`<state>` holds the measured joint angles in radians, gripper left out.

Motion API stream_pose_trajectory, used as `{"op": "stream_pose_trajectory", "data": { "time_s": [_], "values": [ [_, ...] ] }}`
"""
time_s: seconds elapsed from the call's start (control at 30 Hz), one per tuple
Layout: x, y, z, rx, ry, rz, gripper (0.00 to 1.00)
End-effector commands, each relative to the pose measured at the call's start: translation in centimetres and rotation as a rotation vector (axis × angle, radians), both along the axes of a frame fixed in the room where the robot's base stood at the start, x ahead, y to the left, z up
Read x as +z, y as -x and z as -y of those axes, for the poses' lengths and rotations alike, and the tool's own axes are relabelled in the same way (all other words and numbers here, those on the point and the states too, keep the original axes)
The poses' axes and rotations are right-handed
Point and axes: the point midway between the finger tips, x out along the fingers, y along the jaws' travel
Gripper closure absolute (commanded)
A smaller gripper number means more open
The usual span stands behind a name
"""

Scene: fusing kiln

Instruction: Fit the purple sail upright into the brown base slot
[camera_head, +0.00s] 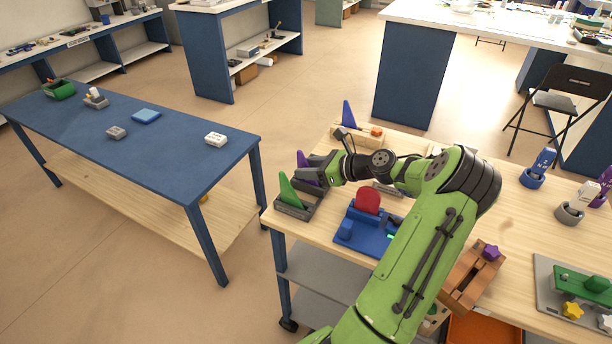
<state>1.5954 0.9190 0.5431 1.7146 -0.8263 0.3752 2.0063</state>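The purple sail (302,158) shows as a small pointed piece at the left edge of the wooden table, just behind the green sail. My gripper (315,170) is at the purple sail, reaching in from the right. Its fingers overlap the sail and hide its lower part, so I cannot tell whether they grip it. A brown base (462,283) lies to the right of my arm, with a purple star-shaped piece (491,253) at its far end.
The green sail (288,190) stands in a grey holder (290,211) close to my gripper. A blue base (358,238) with a red rounded piece (367,201) lies below my forearm. A blue sail (348,115) stands behind, beside an orange piece (376,131).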

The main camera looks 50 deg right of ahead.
Motion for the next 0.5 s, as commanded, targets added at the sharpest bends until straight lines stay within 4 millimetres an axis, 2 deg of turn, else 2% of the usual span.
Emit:
{"op": "stream_pose_trajectory", "data": {
  "time_s": [0.03, 0.23, 0.5],
  "values": [
    [0.03, 0.01, 0.0, 0.0, 0.0, 0.0, 0.68],
    [0.03, 0.03, 0.0, 0.0, 0.0, 0.0, 0.99],
    [0.06, 0.03, 0.0, 0.001, 0.0, 0.001, 1.0]
  ]
}}
